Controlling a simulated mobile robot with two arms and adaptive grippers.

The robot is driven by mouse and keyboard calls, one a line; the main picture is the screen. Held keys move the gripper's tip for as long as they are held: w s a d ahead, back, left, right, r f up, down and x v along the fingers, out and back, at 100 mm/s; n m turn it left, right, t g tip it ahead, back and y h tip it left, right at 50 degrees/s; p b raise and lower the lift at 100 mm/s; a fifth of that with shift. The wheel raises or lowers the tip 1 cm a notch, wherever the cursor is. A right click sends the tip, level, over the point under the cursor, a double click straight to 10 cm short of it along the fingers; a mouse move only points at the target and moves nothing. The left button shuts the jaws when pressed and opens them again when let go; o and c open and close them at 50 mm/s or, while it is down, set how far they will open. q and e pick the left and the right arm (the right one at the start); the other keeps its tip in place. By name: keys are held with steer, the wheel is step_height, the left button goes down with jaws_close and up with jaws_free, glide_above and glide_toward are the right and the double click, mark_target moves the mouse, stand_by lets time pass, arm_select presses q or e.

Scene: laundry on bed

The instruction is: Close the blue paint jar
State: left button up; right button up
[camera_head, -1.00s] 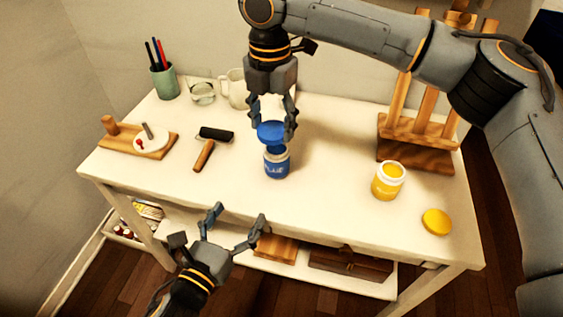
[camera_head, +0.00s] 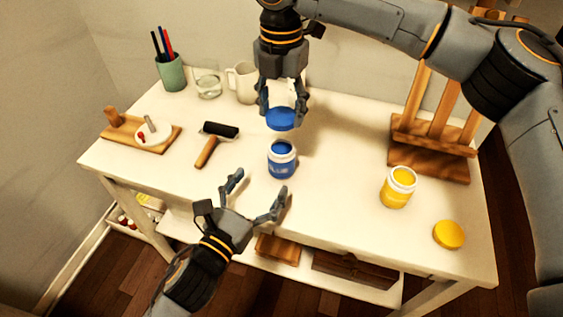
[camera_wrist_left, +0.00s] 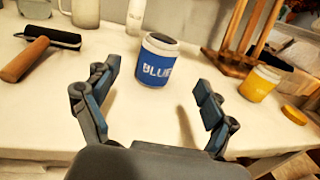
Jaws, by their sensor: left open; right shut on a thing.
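The blue paint jar (camera_head: 282,162) stands upright and open on the white table, with blue paint showing inside. My right gripper (camera_head: 282,100) is shut on the blue lid (camera_head: 281,119) and holds it above and slightly behind the jar, apart from it. My left gripper (camera_head: 254,185) is open and empty, in front of the jar near the table's front edge. In the left wrist view the jar (camera_wrist_left: 156,62) stands beyond and between the open fingers (camera_wrist_left: 158,98), not touched by them.
An open yellow jar (camera_head: 397,188) and its yellow lid (camera_head: 449,234) are at the right, by a wooden easel (camera_head: 428,160). A brayer (camera_head: 213,142) lies left of the blue jar. A cup of pens (camera_head: 171,74), a glass (camera_head: 208,83) and a mug (camera_head: 242,82) stand at the back.

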arm_select(q)
steer(key=x, duration=0.8)
steer(key=shift+w, duration=0.15)
jaws_close()
arm_select(e)
glide_above(281, 150)
steer(key=shift+f, duration=2.45)
steer(key=shift+f, duration=0.1)
steer(key=shift+f, duration=0.8)
steer(key=shift+f, duration=0.6)
